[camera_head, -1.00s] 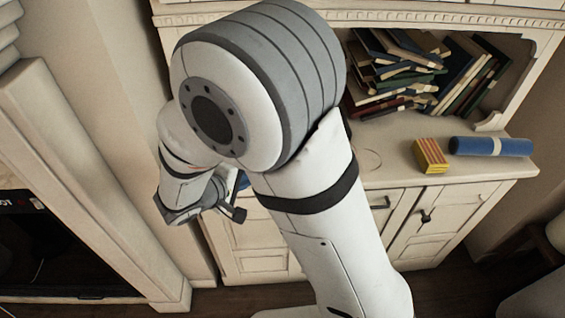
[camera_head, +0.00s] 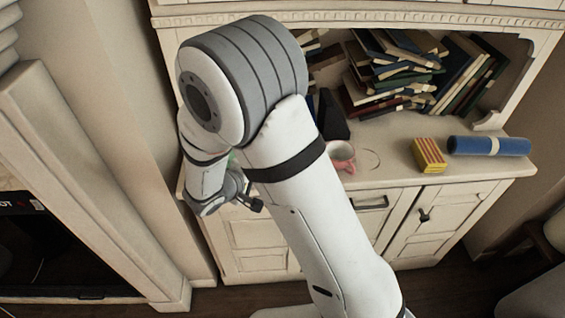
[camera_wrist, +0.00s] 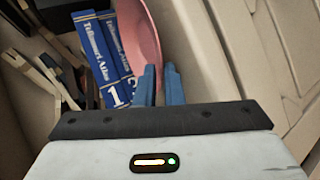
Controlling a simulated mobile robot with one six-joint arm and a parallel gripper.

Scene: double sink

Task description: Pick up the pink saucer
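The pink saucer (camera_wrist: 143,35) shows in the wrist view at the top centre, cut off by the top edge, with its near rim by my fingertips. My gripper (camera_wrist: 160,68) has its two blue fingers a small gap apart. The saucer's rim lies at or just beyond that gap; I cannot tell whether it is between the fingers. In the head view my gripper (camera_head: 252,198) is at the left front of the cabinet. A pink item (camera_head: 344,166) shows beside my arm there, partly hidden; I cannot tell whether it is the saucer.
Blue numbered books (camera_wrist: 106,52) lie just left of the saucer. A pale mug (camera_head: 341,149) stands by my arm. A yellow striped block (camera_head: 429,155) and a blue roll (camera_head: 490,146) lie to the right. Piled books (camera_head: 395,70) fill the shelf.

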